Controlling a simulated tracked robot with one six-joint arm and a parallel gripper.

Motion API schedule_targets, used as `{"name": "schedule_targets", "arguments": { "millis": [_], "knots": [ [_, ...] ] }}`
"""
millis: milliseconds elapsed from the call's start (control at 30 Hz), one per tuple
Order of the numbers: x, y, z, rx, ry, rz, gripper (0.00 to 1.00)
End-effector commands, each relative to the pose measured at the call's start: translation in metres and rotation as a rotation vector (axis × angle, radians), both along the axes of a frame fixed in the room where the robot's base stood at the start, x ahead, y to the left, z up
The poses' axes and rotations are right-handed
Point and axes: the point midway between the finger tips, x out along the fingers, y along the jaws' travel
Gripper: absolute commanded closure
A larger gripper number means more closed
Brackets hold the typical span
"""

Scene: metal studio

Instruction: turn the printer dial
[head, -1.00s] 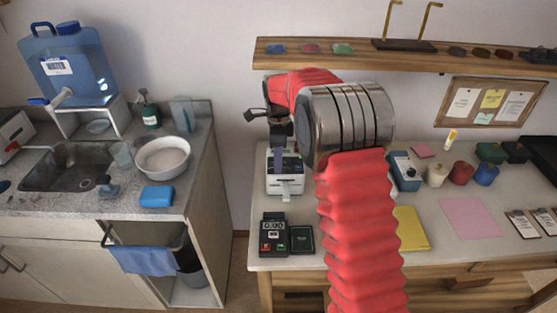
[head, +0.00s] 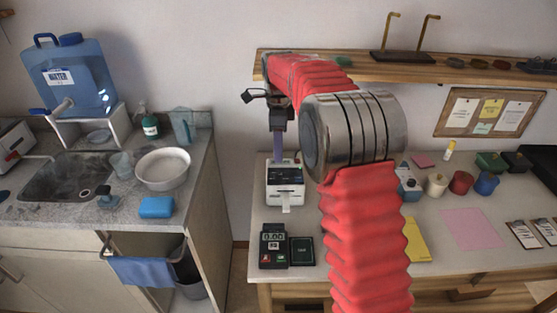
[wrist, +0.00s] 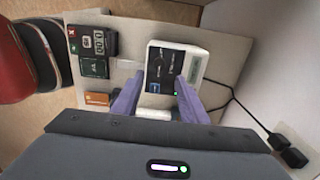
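The printer (head: 286,195) is a small white box with a black top panel, on the left part of the desk, with a paper strip out of its front. In the wrist view the printer (wrist: 194,62) shows its dark panel and a green light. My gripper (head: 278,156) points down over the printer's back part in the head view. In the wrist view its two purple fingers (wrist: 159,82) are spread apart over the printer's panel, with nothing visibly held between them. Contact with the printer cannot be told.
A card terminal (head: 273,246) and a dark pad (head: 302,251) lie in front of the printer. A wooden shelf (head: 345,66) runs above the desk. Coloured pots and a yellow folder (head: 416,240) stand to the right. Black cables (wrist: 240,105) lie beside the printer.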

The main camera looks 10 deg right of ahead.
Motion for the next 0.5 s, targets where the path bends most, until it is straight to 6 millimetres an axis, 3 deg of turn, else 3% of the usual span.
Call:
{"name": "schedule_targets", "arguments": {
  "millis": [200,500],
  "knots": [
    [0.0,0.0,0.033,0.0,-0.001,0.0,0.6],
    [0.0,0.0,0.044,0.0,0.0,0.0,0.6]
  ]
}}
